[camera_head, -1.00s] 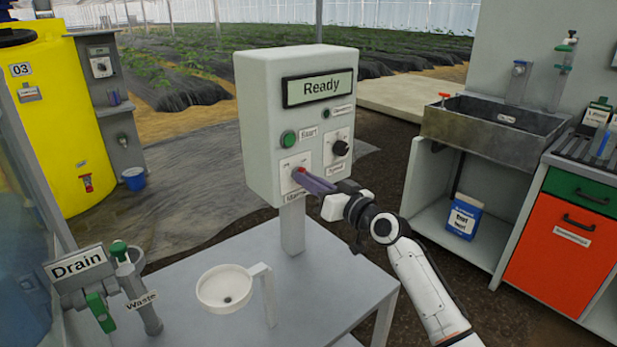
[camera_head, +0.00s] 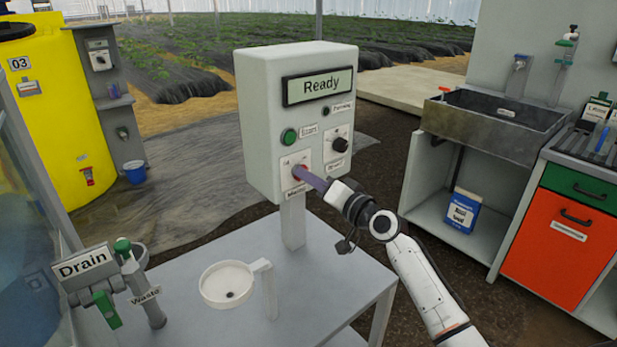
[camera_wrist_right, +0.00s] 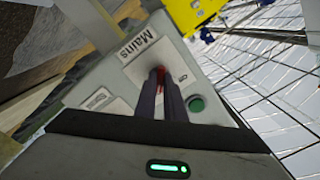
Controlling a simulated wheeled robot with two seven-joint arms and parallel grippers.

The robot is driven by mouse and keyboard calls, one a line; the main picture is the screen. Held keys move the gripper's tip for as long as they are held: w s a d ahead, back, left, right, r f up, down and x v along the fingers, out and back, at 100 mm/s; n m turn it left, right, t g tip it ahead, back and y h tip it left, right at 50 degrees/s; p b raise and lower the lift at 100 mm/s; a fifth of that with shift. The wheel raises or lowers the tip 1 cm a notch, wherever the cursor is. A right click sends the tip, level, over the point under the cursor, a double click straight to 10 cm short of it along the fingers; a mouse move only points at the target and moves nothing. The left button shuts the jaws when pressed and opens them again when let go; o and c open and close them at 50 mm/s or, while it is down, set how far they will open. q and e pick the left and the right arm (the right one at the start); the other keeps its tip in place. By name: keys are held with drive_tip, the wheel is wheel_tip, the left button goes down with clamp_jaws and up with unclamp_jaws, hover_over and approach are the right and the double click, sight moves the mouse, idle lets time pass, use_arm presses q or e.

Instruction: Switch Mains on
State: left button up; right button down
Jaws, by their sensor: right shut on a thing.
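The control box (camera_head: 258,130) stands on a post above the grey table, its display (camera_head: 319,87) reading "Ready". The red Mains switch (camera_head: 299,173) is at the lower left of its front panel. My right gripper (camera_head: 306,177) reaches it from the lower right and is shut on the switch, hiding most of it. In the right wrist view both fingers of my right gripper (camera_wrist_right: 161,82) close on the red switch (camera_wrist_right: 159,72) under the "Mains" label (camera_wrist_right: 138,44). The gripper appears rolled relative to the panel. The switch's exact position is hidden. My left gripper is out of view.
A green Start button (camera_head: 289,137) and a black knob (camera_head: 340,144) are close to the switch. A white funnel cup (camera_head: 226,305) and the Drain valve (camera_head: 104,298) are at the table's left. A sink (camera_head: 494,133) stands at the right.

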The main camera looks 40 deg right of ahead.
drive_tip(key=shift+f, duration=0.1)
drive_tip(key=c, duration=1.8)
unclamp_jaws()
drive_tip(key=shift+c, duration=0.2)
drive_tip(key=s, duration=1)
drive_tip(key=shift+s+d, duration=0.2)
drive_tip(key=shift+d, duration=0.2)
